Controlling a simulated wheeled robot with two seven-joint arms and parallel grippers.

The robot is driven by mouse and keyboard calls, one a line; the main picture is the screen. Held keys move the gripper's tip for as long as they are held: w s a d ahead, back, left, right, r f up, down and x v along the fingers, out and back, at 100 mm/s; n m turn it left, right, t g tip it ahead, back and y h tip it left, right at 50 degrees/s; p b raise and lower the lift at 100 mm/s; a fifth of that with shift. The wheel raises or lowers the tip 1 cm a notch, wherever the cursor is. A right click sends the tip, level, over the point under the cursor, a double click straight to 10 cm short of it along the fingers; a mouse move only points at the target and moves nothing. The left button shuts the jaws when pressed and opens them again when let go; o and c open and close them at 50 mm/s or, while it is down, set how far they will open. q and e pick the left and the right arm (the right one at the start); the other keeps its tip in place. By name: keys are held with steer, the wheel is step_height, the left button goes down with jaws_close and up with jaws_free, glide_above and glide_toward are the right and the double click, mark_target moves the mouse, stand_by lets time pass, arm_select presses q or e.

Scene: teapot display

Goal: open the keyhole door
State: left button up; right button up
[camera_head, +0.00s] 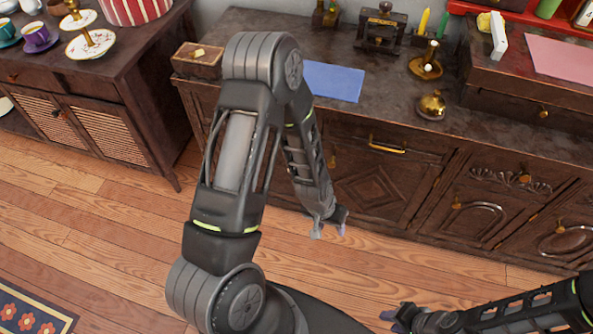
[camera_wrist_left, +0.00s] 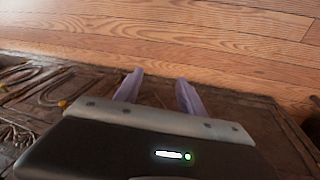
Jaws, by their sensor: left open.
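The dark wooden cabinet has several closed doors in the head view: a diamond-carved door (camera_head: 373,191), an arch-carved door (camera_head: 482,222), and another arch-carved door (camera_head: 568,243) at the right edge. Small brass fittings show on them; I cannot tell which has the keyhole. My left gripper (camera_head: 330,231) is open and empty, low in front of the diamond-carved door.
A brass drawer handle (camera_head: 386,146) sits above the diamond-carved door. The countertop holds a blue sheet (camera_head: 333,81), a wooden box (camera_head: 197,60) and a brass bell (camera_head: 431,105). A louvered cabinet (camera_head: 105,134) stands at left.

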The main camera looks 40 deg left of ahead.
arm_select(q)
steer(key=w+a+f+t+y+b, duration=0.1)
steer(key=w+a+f+y+b, duration=0.15)
steer(key=w+a+b, duration=0.55)
steer(key=w+a+r+b, duration=0.1)
steer(key=w+a+r, duration=0.1)
steer(key=a, duration=0.5)
steer(key=w+a+r+n+t+b, duration=0.1)
steer(key=w+a+r+b, duration=0.1)
steer(key=a, duration=0.5)
steer(key=shift+w+a+n+y, duration=0.3)
steer(key=shift+w+a+y, duration=0.05)
steer(key=shift+w, duration=0.55)
arm_select(e)
step_height(320, 180, down, 14)
steer(key=shift+f, duration=0.1)
arm_select(q)
steer(key=b+x, duration=0.2)
steer(key=x, duration=0.6)
steer(key=shift+b, duration=0.35)
arm_select(e)
steer(key=f, duration=0.2)
steer(key=shift+w+d+f, duration=0.3)
steer(key=shift+w+d, duration=0.1)
arm_select(q)
steer(key=shift+r, duration=0.1)
jaws_close()
